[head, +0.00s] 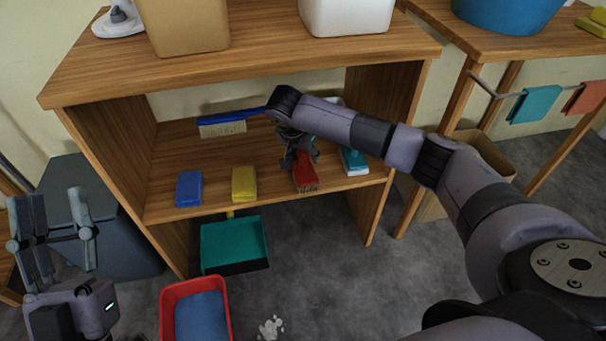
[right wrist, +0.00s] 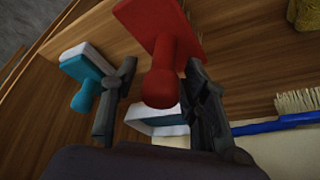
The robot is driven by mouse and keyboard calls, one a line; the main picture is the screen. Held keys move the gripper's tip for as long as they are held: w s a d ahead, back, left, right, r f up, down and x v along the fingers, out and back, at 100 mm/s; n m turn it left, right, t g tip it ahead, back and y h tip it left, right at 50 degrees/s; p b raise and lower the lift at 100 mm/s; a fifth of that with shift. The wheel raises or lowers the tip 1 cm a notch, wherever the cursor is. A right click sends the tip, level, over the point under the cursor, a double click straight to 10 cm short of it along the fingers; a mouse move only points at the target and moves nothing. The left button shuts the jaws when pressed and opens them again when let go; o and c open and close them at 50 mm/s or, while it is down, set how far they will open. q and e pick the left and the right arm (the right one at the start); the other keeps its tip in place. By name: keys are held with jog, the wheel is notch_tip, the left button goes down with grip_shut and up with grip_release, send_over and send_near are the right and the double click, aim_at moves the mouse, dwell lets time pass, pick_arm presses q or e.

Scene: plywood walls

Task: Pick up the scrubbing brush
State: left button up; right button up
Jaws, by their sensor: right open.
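A red scrubbing brush (head: 306,177) with bristles stands on the shelf, right of centre. In the right wrist view its red block and round knob handle (right wrist: 168,75) show between the fingers. My right gripper (head: 300,152) is open, with a finger on each side of the knob; I cannot tell whether they touch it. A teal and white brush (head: 354,160) lies just to the right on the shelf, and a teal knob (right wrist: 86,97) shows in the right wrist view. My left gripper (head: 57,205) is open and empty at the far left.
The shelf also holds a yellow sponge (head: 244,184), a blue sponge (head: 189,189) and a long blue-handled brush (head: 222,128). The tabletop (head: 270,45) overhangs the shelf. A teal dustpan (head: 234,242) and a red bin (head: 166,305) are below.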

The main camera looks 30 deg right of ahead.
jog(key=shift+w+d+f, duration=0.15)
jog(key=shift+d+f, duration=0.05)
jog(key=shift+f, duration=0.3)
grip_shut()
dwell(0.6)
